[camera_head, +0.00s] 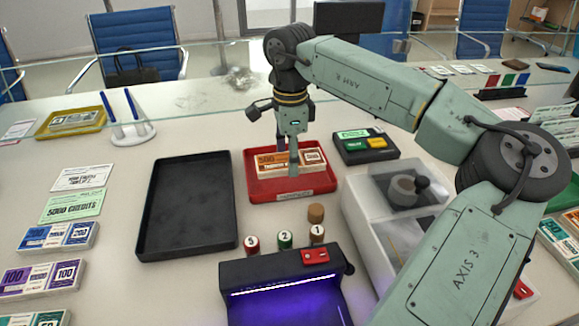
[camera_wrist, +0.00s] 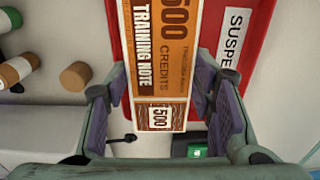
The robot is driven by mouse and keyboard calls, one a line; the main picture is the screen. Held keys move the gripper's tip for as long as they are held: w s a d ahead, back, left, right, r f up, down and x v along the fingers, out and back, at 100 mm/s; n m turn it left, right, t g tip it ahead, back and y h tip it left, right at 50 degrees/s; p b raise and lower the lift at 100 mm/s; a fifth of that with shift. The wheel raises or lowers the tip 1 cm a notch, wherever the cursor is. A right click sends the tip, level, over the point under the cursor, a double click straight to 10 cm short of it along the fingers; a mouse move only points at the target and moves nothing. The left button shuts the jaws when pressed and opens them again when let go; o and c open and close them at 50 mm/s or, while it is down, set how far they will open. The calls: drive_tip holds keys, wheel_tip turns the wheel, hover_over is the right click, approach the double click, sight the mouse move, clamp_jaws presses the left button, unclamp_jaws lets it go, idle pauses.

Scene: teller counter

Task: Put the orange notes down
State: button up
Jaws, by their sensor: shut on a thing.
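The orange notes (camera_head: 277,160) are a bundle with 500 and "TRAINING NOTE" printed on them. In the head view they are over the red tray (camera_head: 312,187); I cannot tell whether they touch its floor. My gripper (camera_head: 293,168) reaches down over the tray and is shut on the notes. In the wrist view the notes (camera_wrist: 160,60) run between the two fingers of my gripper (camera_wrist: 163,112), with the 500 end nearest me. The red tray (camera_wrist: 252,60) lies behind them, with a label starting "SUSPE". The fingers partly hide the notes in the head view.
An empty black tray (camera_head: 188,240) lies left of the red tray. A dark box with green and yellow blocks (camera_head: 365,147) stands to the right. Numbered rolls (camera_head: 285,240) and a purple-lit device (camera_head: 284,285) stand in front. Note bundles (camera_head: 58,237) line the left.

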sight(290, 181)
drive_tip(key=shift+f+p, duration=0.3)
drive_tip(key=shift+f, duration=1.85)
drive_tip(key=shift+f, duration=0.1)
drive_tip(key=shift+f, duration=0.15)
drive_tip(key=o, duration=1)
drive_tip(key=shift+o, duration=0.2)
wheel_tip(290, 181, up, 12)
drive_tip(key=shift+r+b, duration=0.25)
drive_tip(key=shift+b, duration=0.35)
